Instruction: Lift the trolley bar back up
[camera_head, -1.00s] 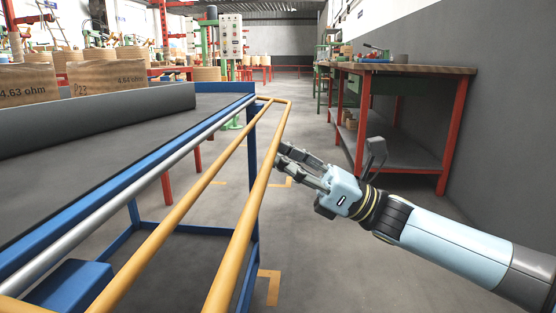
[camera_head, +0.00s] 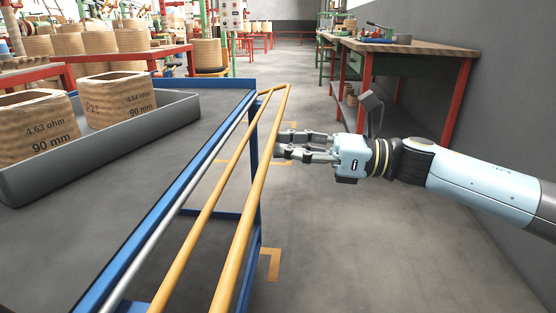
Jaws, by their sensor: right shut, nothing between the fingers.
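The yellow trolley bar (camera_head: 238,251) is a long loop with two near-parallel rails, joined at its far end. It runs along the right side of the blue-framed trolley (camera_head: 150,232), beside a grey metal rod (camera_head: 186,192). My right gripper (camera_head: 279,144) comes in from the right, with its fingers pointing left at the outer yellow rail. It is shut with nothing in it. The fingertips are close beside the rail; I cannot tell whether they touch it. The near ends of the bar are cut off by the picture's lower edge. My left gripper is not in view.
A grey tray (camera_head: 120,142) on the trolley holds two wooden coils (camera_head: 116,99), labelled 4.63 and 4.64 ohm. A red-legged workbench (camera_head: 412,48) stands at the right, by a grey wall. The floor between trolley and bench is clear.

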